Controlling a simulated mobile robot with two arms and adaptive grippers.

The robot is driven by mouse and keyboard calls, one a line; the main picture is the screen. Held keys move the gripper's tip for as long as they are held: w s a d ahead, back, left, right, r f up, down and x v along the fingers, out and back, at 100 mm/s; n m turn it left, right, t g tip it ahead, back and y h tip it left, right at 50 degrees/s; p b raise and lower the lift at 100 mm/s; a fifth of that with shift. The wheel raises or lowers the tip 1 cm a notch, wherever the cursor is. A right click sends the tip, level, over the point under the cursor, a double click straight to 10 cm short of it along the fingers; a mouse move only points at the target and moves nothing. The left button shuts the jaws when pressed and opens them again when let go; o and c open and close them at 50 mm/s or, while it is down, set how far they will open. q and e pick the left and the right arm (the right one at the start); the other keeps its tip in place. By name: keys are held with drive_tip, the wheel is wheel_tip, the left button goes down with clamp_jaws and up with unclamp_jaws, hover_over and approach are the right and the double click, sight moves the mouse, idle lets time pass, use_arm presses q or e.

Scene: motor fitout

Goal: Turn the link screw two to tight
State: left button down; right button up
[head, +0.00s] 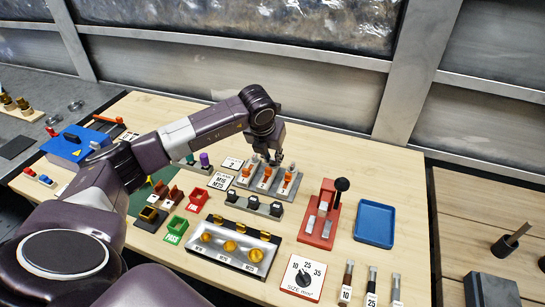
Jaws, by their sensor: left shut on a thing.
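A grey terminal block (290,193) with several orange-and-metal posts stands at the back middle of the bench, its front marked 1, 2 and 3. My left gripper (274,161) reaches down from above onto the back of the block, behind the middle orange post (266,173). It is shut on link screw two, at the middle position. The fingers hide the screw, so how far it is turned cannot be seen. My right gripper is not in view.
A red lever press (320,222) and a blue tray (376,223) stand right of the block. Red and green bins (175,229) lie left.

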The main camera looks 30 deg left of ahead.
use_arm(q)
drive_tip(key=shift+a+f+m+h+b, duration=0.15)
drive_tip(key=shift+m+h+b, duration=0.35)
drive_tip(key=shift+m+b, duration=0.75)
drive_tip(key=shift+m+h+b, duration=0.3)
drive_tip(key=shift+m+b, duration=0.3)
drive_tip(key=shift+m, duration=0.25)
drive_tip(key=m+h+b, duration=0.1)
drive_tip(key=m, duration=0.1)
drive_tip(key=shift+a+m, duration=0.1)
drive_tip(key=shift+m, duration=0.2)
drive_tip(key=m, duration=0.2)
drive_tip(key=m+h+b, duration=0.1)
drive_tip(key=m, duration=0.1)
drive_tip(key=shift+w+r+m+g+h, duration=0.2)
drive_tip(key=shift+m+g+h, duration=0.1)
drive_tip(key=shift+g, duration=0.1)
drive_tip(key=m+g, duration=0.1)
drive_tip(key=m, duration=0.2)
drive_tip(key=m+g+h, duration=0.1)
drive_tip(key=m, duration=0.2)
drive_tip(key=shift+a+b, duration=0.15)
drive_tip(key=shift+b, duration=0.15)
drive_tip(key=shift+w+m, duration=0.1)
drive_tip(key=shift+m, duration=0.2)
drive_tip(key=c, duration=1.8)
unclamp_jaws()
